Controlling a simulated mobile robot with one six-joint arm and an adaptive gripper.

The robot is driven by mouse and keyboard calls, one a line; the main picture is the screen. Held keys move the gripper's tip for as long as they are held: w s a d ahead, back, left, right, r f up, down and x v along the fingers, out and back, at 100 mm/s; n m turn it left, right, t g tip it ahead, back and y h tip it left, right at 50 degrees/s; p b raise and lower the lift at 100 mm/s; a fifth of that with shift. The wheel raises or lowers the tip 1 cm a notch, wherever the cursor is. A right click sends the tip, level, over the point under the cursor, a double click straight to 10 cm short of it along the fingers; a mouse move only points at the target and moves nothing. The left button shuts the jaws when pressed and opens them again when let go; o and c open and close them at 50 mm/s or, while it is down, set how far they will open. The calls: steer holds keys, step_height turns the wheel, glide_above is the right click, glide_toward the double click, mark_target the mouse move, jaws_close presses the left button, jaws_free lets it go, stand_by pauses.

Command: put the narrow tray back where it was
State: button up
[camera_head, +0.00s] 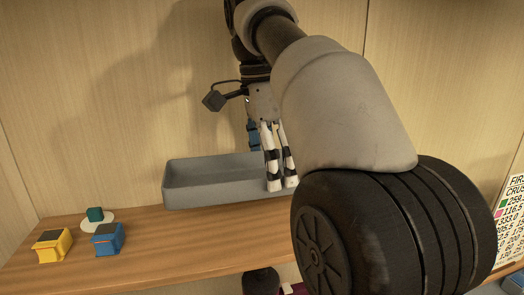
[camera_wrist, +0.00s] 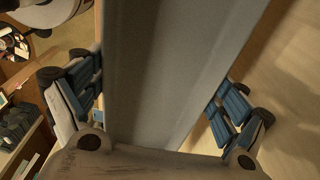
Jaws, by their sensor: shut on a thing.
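The narrow grey tray (camera_head: 190,188) is upright and roughly level at the wooden shelf, near the back panel. My gripper (camera_head: 281,186) is at the tray's right part in the head view, with its black-and-white fingers pointing down. In the wrist view the tray (camera_wrist: 160,75) runs between the two blue-padded fingers of my gripper (camera_wrist: 160,100), which is shut across its width. The tray's right end is hidden behind my arm in the head view. I cannot tell whether its underside touches the shelf.
On the shelf (camera_head: 170,255) left of the tray stand a yellow block (camera_head: 52,246), a blue block (camera_head: 108,239) and a teal cube (camera_head: 95,214) on a pale disc (camera_head: 98,226). A printed sign (camera_head: 511,220) is at the far right. Bare shelf shows in front of the tray.

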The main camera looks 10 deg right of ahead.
mark_target(273, 217)
steer(key=shift+s+f, duration=0.25)
steer(key=shift+f, duration=0.05)
steer(key=shift+s+f, duration=0.1)
steer(key=shift+f, duration=2.9)
steer(key=shift+f+b, duration=0.45)
steer(key=shift+f, duration=0.15)
steer(key=o, duration=1)
steer(key=shift+c, duration=0.2)
